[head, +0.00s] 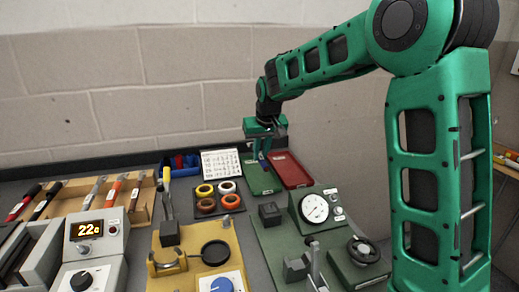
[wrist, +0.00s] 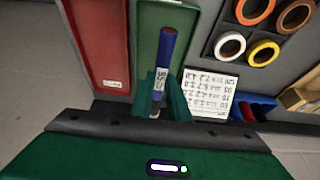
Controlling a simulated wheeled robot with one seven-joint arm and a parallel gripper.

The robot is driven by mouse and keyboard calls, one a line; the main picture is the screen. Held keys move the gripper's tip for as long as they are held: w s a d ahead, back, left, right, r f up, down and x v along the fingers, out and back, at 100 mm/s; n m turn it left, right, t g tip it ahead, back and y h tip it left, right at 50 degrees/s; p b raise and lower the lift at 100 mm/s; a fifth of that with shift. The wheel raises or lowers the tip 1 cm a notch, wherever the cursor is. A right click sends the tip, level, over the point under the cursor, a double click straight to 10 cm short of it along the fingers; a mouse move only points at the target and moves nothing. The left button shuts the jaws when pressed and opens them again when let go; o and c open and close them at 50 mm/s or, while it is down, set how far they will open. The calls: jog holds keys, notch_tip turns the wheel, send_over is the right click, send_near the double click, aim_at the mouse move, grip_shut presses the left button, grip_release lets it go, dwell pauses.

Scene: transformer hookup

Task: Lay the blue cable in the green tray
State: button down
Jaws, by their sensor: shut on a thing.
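My gripper (head: 264,150) is shut on the blue cable (wrist: 166,52), a short blue rod-like piece with a white printed label. The gripper's green fingers also show in the wrist view (wrist: 160,101), one on each side of the cable's lower part. The green tray (head: 259,184) is at the back of the bench, just left of a red tray. In the wrist view the cable appears in front of the green tray (wrist: 148,25). I cannot tell whether the cable touches the tray floor. In the head view the cable is small and partly hidden by the gripper.
The red tray (head: 291,171) lies beside the green tray. A white printed card (head: 221,163) and a blue bin (head: 180,164) stand along the back wall. A holder with several coloured rings (head: 218,197) is nearer. A gauge panel (head: 315,208) stands in front of the trays.

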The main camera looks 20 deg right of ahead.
jog(key=shift+f, duration=3.65)
jog(key=shift+s+d+f, duration=0.1)
jog(key=shift+f, duration=0.05)
jog(key=c, duration=1.6)
grip_release()
jog(key=shift+r, duration=3.5)
